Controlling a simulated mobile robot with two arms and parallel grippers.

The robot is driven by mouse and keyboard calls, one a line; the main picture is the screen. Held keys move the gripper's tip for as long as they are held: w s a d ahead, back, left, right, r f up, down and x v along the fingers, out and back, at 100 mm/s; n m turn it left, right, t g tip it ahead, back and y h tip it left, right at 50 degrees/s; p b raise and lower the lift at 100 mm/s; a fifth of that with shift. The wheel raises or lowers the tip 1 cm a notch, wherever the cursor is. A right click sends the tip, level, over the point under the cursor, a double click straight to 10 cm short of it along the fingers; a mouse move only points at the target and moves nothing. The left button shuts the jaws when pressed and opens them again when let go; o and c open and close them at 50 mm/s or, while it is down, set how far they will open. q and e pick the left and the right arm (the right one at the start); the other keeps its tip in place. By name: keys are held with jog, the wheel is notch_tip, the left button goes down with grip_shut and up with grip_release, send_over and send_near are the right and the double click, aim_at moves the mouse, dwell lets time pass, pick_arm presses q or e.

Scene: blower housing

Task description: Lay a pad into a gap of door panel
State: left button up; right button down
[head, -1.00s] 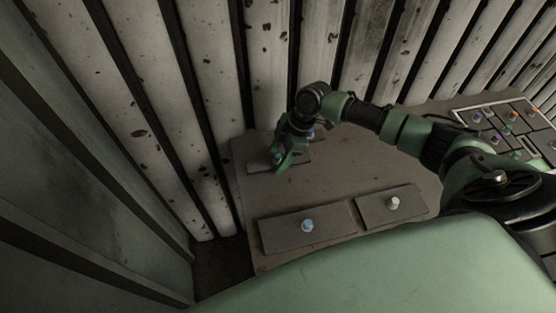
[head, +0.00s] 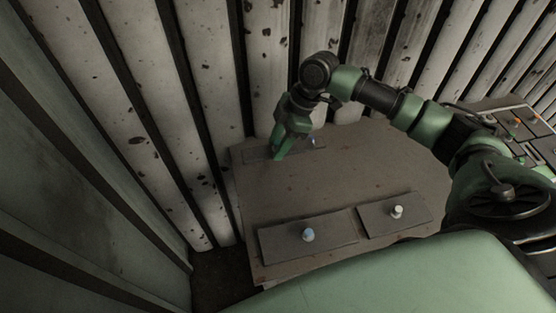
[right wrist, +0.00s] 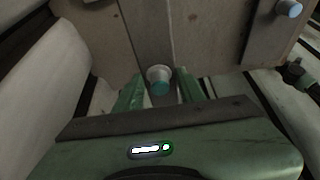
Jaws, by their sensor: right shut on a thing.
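My right gripper (head: 280,154) is at the far left part of the brown door panel (head: 330,180). In the right wrist view its fingers are shut on the teal-tipped knob (right wrist: 159,80) of a grey pad (right wrist: 150,35). In the head view the gripper hides this knob, and only part of the held pad (head: 256,154) shows, low at the panel. I cannot tell whether it touches the panel or lies in a gap. My left gripper is not in view.
Near the front edge lie a grey pad (head: 280,239) with a blue knob and another pad (head: 375,220) with a white knob. A blue knob (head: 312,140) shows behind the gripper. A tray (head: 548,160) of knobbed pads is at right. Corrugated walls (head: 215,80) stand close.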

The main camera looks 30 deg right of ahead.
aim_at(278, 142)
notch_tip(278, 142, up, 10)
jog(key=shift+r+b, duration=0.25)
jog(key=shift+b, duration=0.4)
notch_tip(278, 142, up, 5)
jog(key=p, duration=0.5)
jog(key=shift+r+p, duration=0.2)
jog(key=shift+p, duration=0.2)
jog(key=shift+f, duration=0.1)
